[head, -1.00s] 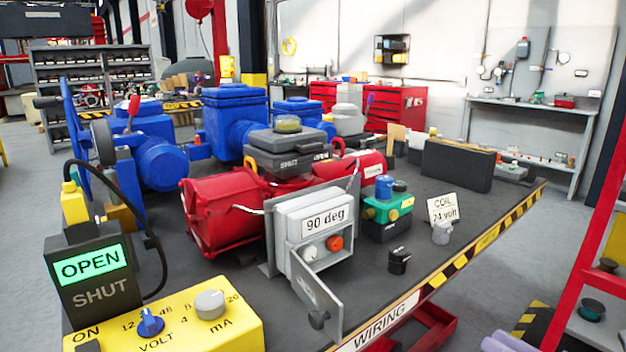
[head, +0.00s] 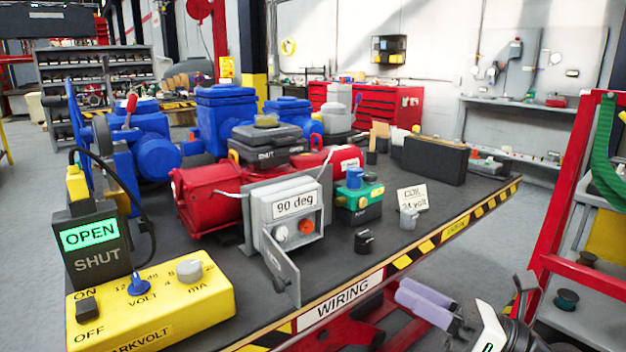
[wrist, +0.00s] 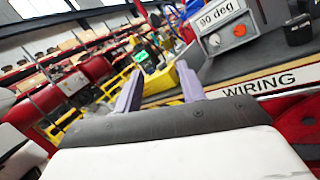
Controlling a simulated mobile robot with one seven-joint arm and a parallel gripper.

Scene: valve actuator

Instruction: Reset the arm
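My gripper (head: 418,297) is at the lower right of the head view, off the front edge of the workbench. Its two lilac fingers stand apart with nothing between them in the wrist view (wrist: 159,88). On the bench (head: 400,235) stands the valve actuator, with a red cylinder body (head: 207,200) and a grey control box (head: 262,212) marked "90 deg". The box's small door (head: 281,265) hangs open, showing a white knob and an orange knob. My gripper touches none of these.
A yellow supply box (head: 190,305) with a switch and dials is at the front left, beside an indicator lit "OPEN" (head: 90,234). A black knob (head: 364,242) and a coil sign (head: 412,197) stand on the bench. A red frame (head: 562,225) rises at right.

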